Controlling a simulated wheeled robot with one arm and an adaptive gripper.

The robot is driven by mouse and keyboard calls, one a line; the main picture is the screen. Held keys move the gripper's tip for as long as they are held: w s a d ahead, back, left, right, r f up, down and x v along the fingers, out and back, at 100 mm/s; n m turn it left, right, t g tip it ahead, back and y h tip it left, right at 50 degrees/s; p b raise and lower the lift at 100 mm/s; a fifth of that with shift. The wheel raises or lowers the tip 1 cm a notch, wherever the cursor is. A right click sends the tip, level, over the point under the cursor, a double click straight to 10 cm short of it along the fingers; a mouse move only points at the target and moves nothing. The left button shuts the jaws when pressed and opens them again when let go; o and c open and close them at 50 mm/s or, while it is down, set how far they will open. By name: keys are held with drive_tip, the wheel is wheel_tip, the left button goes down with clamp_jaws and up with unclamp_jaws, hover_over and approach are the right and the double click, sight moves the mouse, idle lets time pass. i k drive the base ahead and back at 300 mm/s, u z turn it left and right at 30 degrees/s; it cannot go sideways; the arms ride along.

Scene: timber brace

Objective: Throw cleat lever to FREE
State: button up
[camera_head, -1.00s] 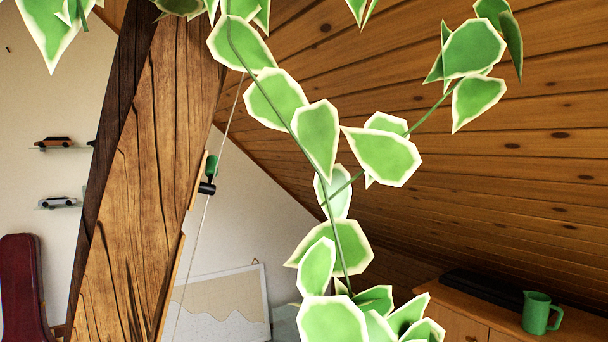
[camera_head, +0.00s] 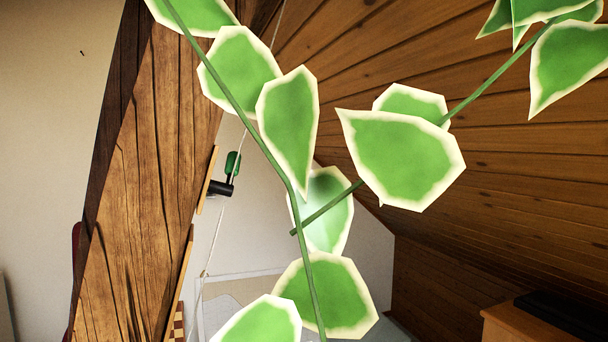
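The cleat lever shows a green handle (camera_head: 232,163) pointing up from a black cleat body (camera_head: 221,188). The cleat is fixed to a narrow wooden plate (camera_head: 206,180) on the right side of the thick timber brace (camera_head: 160,150). A thin pale cord (camera_head: 217,235) runs from above, past the cleat, and down. Part of the cord is hidden behind leaves. I cannot read any marking at the lever. My gripper is not in view.
A trailing plant with large green, cream-edged leaves (camera_head: 403,160) hangs close in front and covers much of the middle. The sloped wooden ceiling (camera_head: 470,190) comes down on the right. A wooden cabinet (camera_head: 500,325) stands at lower right.

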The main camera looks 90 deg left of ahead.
sight(215, 187)
drive_tip(key=i, duration=1.25)
drive_tip(key=u, duration=2.9)
drive_tip(key=i, duration=0.6)
drive_tip(key=u, duration=1.6)
